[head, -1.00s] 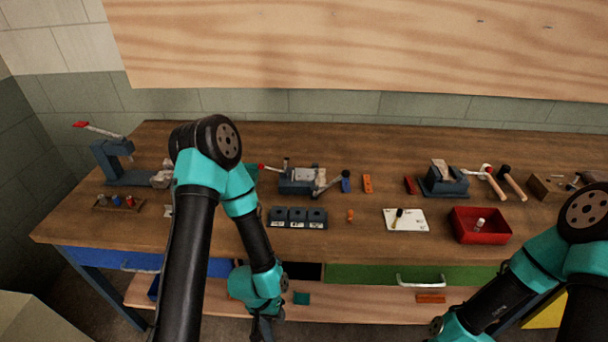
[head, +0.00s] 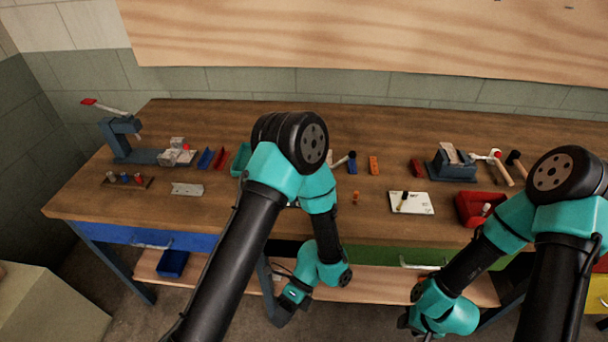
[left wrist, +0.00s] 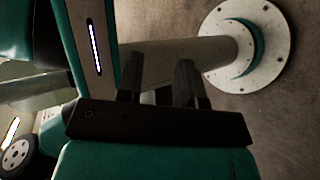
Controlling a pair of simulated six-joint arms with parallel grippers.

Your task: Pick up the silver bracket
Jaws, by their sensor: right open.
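The silver bracket (head: 187,189) appears to be the flat, light grey plate lying on the wooden bench at the left, near the front edge. My left gripper (head: 282,316) hangs low in front of the bench, well to the right of and below the bracket. In the left wrist view my left gripper's two dark fingers (left wrist: 158,65) stand apart with nothing between them; the bracket does not show there. My right gripper (head: 408,319) is low in front of the bench at the right, partly hidden by its wrist, and open.
A small rack (head: 126,180) stands left of the bracket and a blue press (head: 125,140) behind it. Blue and red pieces (head: 213,158) and a teal bin (head: 241,159) lie behind right. Bench around the bracket is clear.

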